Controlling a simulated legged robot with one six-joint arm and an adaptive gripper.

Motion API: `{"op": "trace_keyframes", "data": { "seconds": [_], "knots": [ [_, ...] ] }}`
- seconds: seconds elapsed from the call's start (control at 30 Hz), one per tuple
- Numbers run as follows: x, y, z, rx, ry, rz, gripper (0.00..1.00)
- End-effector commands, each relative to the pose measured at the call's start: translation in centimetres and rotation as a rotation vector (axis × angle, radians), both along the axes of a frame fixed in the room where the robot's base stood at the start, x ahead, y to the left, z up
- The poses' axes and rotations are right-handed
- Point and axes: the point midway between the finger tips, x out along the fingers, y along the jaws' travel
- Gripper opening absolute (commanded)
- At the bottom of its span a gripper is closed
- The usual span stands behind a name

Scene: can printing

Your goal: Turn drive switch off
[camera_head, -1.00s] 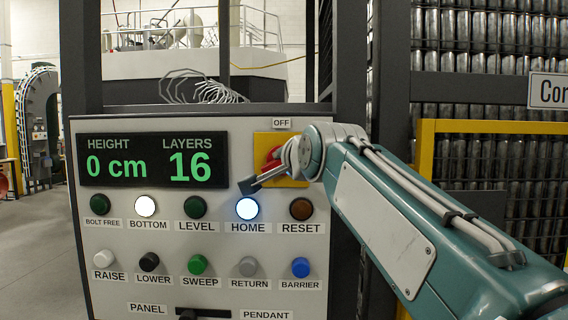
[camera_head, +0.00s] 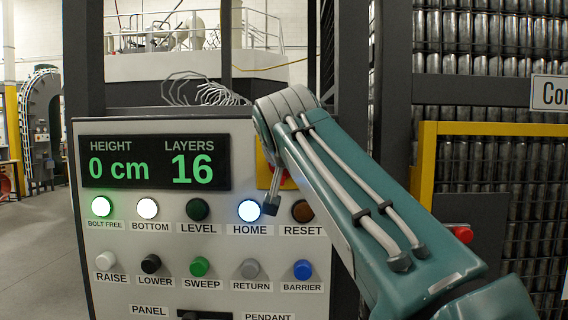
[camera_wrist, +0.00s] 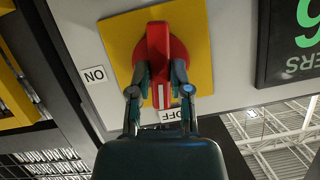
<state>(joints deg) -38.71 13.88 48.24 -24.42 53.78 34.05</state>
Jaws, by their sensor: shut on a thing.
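The drive switch is a red rotary handle (camera_wrist: 158,42) on a yellow plate (camera_wrist: 201,22). In the wrist view my gripper (camera_wrist: 159,72) is shut on the handle, one finger on each side. The handle's white-marked end points toward the OFF label (camera_wrist: 178,115). The ON label (camera_wrist: 94,75) is off to the left. In the head view my gripper (camera_head: 272,196) shows partly in front of the panel. My arm hides most of the yellow plate (camera_head: 262,172), the handle and the OFF label there.
The panel display (camera_head: 155,164) reads 0 cm height and 16 layers. BOLT FREE (camera_head: 101,207), BOTTOM (camera_head: 147,208) and HOME (camera_head: 249,210) lights are lit. Push buttons sit below them. A yellow frame (camera_head: 425,150) and caged cans (camera_head: 490,90) stand at right.

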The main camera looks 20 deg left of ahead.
Motion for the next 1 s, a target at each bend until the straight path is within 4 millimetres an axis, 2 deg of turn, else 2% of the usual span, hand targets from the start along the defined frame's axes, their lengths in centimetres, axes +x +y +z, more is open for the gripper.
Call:
{"op": "trace_keyframes", "data": {
  "seconds": [0.03,0.4,0.93,0.97,1.0],
  "knots": [
    [0.19,0.34,-0.77,-0.038,0.01,0.001,0.0],
    [0.15,0.41,-0.8,-0.175,-0.023,0.002,0.0],
    [0.17,0.38,-0.84,-0.195,-0.025,0.002,0.0],
    [0.17,0.38,-0.85,-0.195,-0.025,0.002,0.39],
    [0.18,0.38,-0.84,-0.195,-0.025,0.002,0.57]
  ]
}}
